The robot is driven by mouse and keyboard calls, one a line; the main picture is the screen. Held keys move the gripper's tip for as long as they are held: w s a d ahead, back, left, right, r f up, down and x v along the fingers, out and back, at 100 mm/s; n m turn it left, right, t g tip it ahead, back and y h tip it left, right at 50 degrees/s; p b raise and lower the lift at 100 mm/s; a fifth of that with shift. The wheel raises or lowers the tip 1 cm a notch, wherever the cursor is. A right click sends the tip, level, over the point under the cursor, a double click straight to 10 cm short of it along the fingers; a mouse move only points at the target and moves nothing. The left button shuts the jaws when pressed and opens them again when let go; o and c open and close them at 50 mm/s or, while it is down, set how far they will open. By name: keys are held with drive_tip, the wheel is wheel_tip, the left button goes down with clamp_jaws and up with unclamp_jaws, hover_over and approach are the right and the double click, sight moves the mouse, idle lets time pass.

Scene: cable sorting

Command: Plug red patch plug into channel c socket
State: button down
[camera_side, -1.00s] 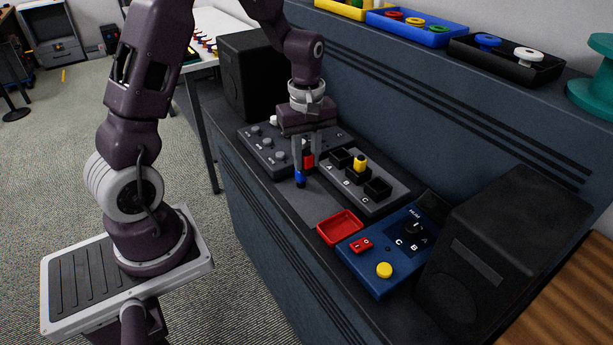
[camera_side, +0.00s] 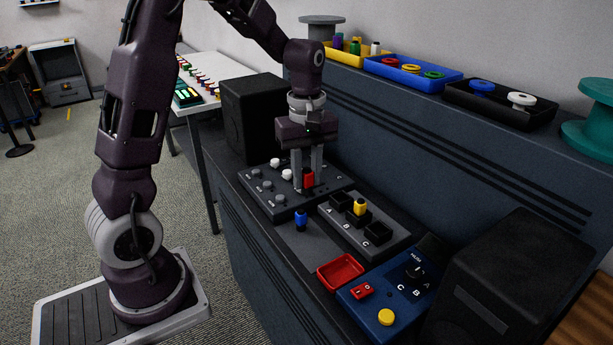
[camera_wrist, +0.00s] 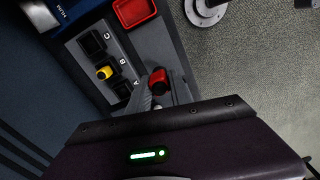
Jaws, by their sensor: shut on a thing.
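My gripper (camera_side: 308,188) is shut on the red plug (camera_side: 308,177), held above the bench; the plug also shows between the fingers in the wrist view (camera_wrist: 158,80). The grey socket block (camera_side: 340,228) has sockets labelled A, B and C, to the right of my gripper in the side view. The channel C socket (camera_side: 378,231) is empty and black; it also shows in the wrist view (camera_wrist: 92,42). The yellow plug (camera_side: 360,207) stands in the middle socket, B. Socket A (camera_side: 341,201) looks empty.
A blue plug (camera_side: 301,218) stands on the bench, left of the socket block. A grey panel with knobs (camera_side: 262,200) lies behind my gripper. A red tray (camera_side: 340,270) and a blue control box (camera_side: 372,303) sit to the right. Black speakers flank the bench.

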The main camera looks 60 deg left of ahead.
drive_tip(key=shift+w+d+f, duration=1.1)
drive_tip(key=shift+w+d, duration=0.6)
drive_tip(key=shift+w, duration=0.5)
drive_tip(key=shift+w+d+f, duration=1.05)
drive_tip(key=shift+w+d, duration=0.6)
drive_tip(key=shift+w, duration=0.55)
drive_tip(key=shift+w+d+f, duration=1.1)
drive_tip(key=shift+w+d, duration=0.6)
drive_tip(key=shift+w, duration=0.5)
drive_tip(key=shift+f, duration=0.2)
drive_tip(key=shift+f, duration=0.55)
drive_tip(key=shift+f, duration=1.35)
drive_tip(key=c, duration=1.1)
unclamp_jaws()
drive_tip(key=shift+o, duration=0.2)
